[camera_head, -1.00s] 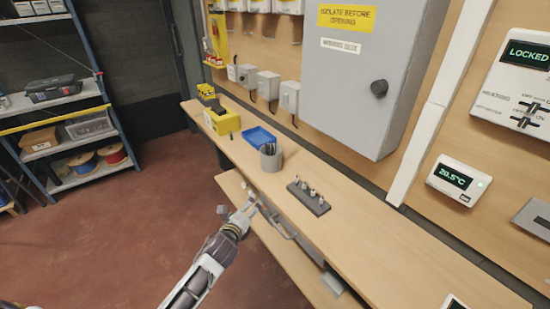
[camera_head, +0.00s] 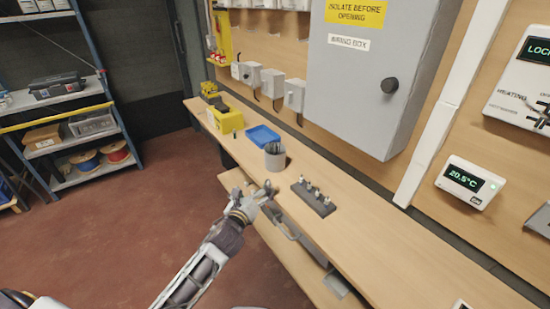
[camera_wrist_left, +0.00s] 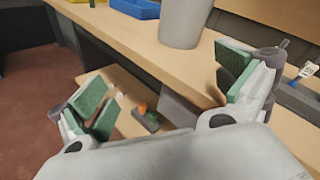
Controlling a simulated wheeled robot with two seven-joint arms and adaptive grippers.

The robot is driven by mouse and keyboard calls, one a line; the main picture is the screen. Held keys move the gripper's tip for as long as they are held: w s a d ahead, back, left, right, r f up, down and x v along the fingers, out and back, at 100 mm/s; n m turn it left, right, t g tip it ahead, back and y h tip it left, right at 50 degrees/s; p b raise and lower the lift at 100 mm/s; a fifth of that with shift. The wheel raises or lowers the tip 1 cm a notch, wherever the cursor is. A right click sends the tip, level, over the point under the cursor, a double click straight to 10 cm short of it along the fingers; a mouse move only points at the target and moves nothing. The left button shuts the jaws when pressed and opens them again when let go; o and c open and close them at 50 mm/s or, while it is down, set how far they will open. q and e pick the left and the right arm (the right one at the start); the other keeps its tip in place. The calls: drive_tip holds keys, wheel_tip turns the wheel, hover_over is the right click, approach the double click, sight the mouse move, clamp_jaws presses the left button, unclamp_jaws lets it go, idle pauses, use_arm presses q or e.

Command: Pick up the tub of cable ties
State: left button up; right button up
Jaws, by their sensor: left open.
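The tub of cable ties (camera_head: 275,161) is a grey cylinder with dark ties sticking out of its top. It stands upright on the upper wooden shelf, near the front edge. In the left wrist view the tub (camera_wrist_left: 185,22) shows at the top centre, its upper part cut off. My left gripper (camera_head: 264,190) is open and empty, just in front of the shelf edge on the near side of the tub, not touching it. In the left wrist view its green-padded fingers (camera_wrist_left: 162,92) are spread wide, with the tub beyond them. My right gripper is not in view.
A blue tray (camera_head: 262,136) stands just behind the tub, and a yellow box (camera_head: 226,118) farther left. A dark rack with small fittings (camera_head: 313,197) lies right of the tub. A lower shelf (camera_head: 290,258) runs below. The grey wiring box (camera_head: 375,90) hangs behind.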

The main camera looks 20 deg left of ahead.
use_arm(q)
drive_tip(key=r+m, duration=0.1)
drive_tip(key=m, duration=0.1)
drive_tip(key=w+d+r+m+t+h, duration=0.1)
drive_tip(key=m, duration=0.1)
drive_tip(key=w+r+m, duration=0.1)
drive_tip(key=r+m, duration=0.1)
drive_tip(key=shift+d+t+h, duration=0.4)
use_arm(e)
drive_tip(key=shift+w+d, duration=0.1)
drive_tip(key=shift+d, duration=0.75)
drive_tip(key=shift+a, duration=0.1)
